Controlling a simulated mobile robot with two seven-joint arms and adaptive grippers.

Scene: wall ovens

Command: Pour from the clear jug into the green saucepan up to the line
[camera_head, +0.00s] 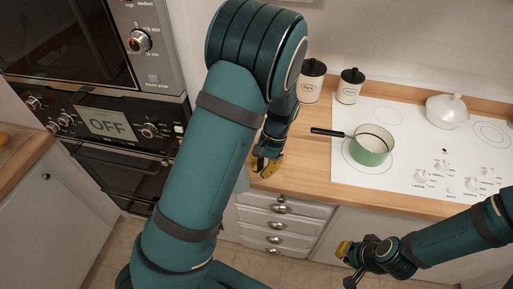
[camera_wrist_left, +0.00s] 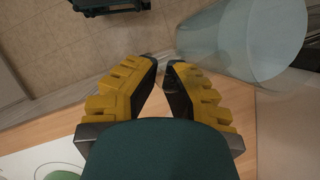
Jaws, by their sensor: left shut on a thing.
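The green saucepan (camera_head: 371,152) stands on the white hob, its black handle pointing left. Its edge also shows at the bottom left of the left wrist view (camera_wrist_left: 64,174). My left gripper (camera_head: 266,164) is left of the saucepan, by the counter's front edge. In the left wrist view its yellow fingers (camera_wrist_left: 167,75) are nearly closed at the tips. The clear jug (camera_wrist_left: 246,42) is at the fingertips there, held by this gripper; the exact grip is unclear. In the head view I cannot make out the jug. My right gripper (camera_head: 347,265) is open and empty at the lower right.
The white hob (camera_head: 345,183) has knobs at its front right and a white lidded dish (camera_head: 447,111) at the back. Wall ovens (camera_head: 110,125) are at left. Drawers (camera_head: 282,215) lie below the counter.

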